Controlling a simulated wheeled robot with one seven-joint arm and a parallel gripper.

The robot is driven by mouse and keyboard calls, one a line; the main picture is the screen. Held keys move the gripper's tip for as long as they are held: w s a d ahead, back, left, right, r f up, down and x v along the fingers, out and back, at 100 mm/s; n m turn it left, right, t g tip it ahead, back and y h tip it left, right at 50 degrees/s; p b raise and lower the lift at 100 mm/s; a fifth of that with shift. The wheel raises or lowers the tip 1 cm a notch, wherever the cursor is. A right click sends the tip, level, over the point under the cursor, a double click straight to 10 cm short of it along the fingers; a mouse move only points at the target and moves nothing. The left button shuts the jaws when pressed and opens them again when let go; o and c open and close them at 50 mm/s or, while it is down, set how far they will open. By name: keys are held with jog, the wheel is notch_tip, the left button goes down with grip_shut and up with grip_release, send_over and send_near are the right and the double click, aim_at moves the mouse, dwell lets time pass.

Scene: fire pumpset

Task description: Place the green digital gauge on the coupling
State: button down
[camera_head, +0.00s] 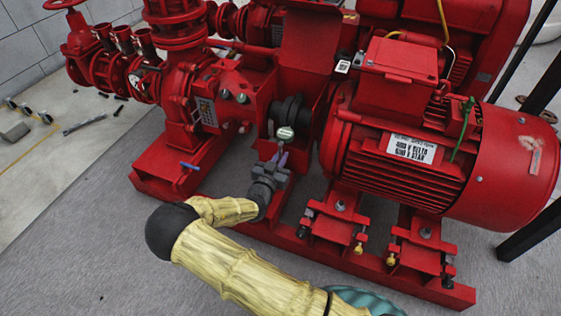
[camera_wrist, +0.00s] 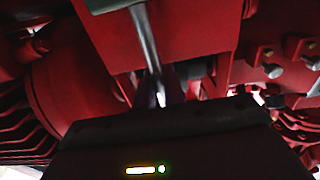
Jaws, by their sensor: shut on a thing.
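My gripper (camera_head: 280,158) is in front of the open gap between the red pump and the red motor. It is shut on the green digital gauge (camera_head: 285,133), whose small pale round head shows just above the fingertips. In the wrist view a grey-green piece of the gauge (camera_wrist: 108,5) shows at the top edge, and a thin metal rod runs down from it to my fingers (camera_wrist: 160,92). The dark coupling (camera_head: 291,110) is right behind and above the gauge head in the head view. I cannot tell whether they touch. Part of the coupling is hidden.
The red motor (camera_head: 405,160) stands close on the right, and the pump casing with a panel (camera_head: 206,110) on the left. A red guard plate (camera_head: 308,45) rises above the coupling. A blue-handled tool (camera_head: 189,166) lies on the red base.

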dwell(0.3)
jog(key=c, duration=1.5)
grip_release()
jog(key=shift+f, duration=0.1)
jog(key=shift+s+a+r, duration=0.1)
jog(key=shift+s+r, duration=0.1)
jog(key=p+v, duration=0.5)
jog(key=v, duration=0.6)
jog(key=shift+s, duration=0.3)
